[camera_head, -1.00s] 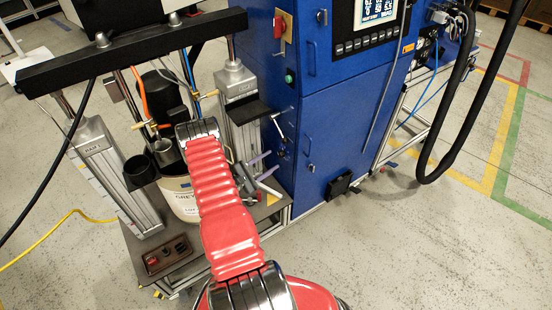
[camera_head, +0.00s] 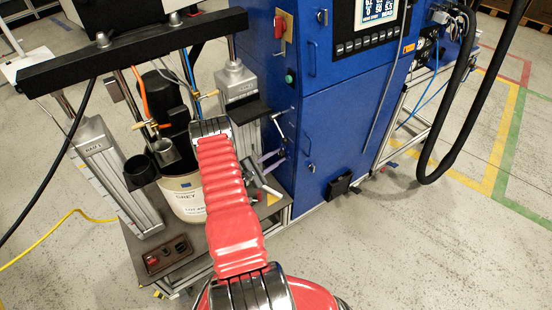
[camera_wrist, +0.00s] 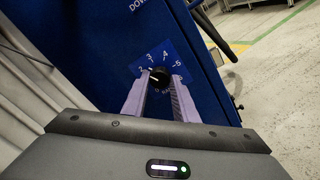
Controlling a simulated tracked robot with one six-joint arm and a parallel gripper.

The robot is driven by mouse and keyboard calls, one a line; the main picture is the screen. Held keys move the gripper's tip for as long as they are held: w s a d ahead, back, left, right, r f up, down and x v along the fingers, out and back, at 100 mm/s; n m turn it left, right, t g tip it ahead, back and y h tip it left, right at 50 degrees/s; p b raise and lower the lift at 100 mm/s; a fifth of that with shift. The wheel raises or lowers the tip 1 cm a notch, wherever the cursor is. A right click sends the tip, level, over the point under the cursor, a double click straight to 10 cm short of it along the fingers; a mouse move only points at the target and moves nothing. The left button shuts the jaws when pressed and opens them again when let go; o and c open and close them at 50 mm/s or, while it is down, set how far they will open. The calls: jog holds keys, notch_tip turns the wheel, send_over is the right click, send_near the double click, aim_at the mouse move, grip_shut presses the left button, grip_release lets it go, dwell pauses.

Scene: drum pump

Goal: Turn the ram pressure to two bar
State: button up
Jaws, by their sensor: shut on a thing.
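The ram pressure knob (camera_wrist: 159,77) is a round black knob on a blue scale plate (camera_wrist: 181,73) with white numbers, of which 2, 3, 4 and 5 can be made out. A small white mark shows on the knob's left side, but its exact reading is too small to tell. My gripper (camera_wrist: 158,84) has one lavender finger on each side of the knob and is shut on it. In the head view my gripper (camera_head: 272,158) reaches the side of the blue cabinet; the knob cannot be made out clearly there.
The blue cabinet (camera_head: 345,125) stands to the right of my gripper. The drum (camera_head: 184,200) stands left of my arm between two grey ram columns, under a black crossbeam (camera_head: 130,52). A black hose (camera_head: 470,115) hangs at the right. Floor at the right is open.

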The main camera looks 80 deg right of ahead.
jog(key=c, duration=0.4)
jog(key=shift+n, duration=0.3)
jog(key=shift+n+y, duration=0.3)
jog(key=shift+n, duration=0.9)
jog(key=shift+s, duration=0.1)
jog(key=o, duration=1)
jog(key=shift+o, duration=0.2)
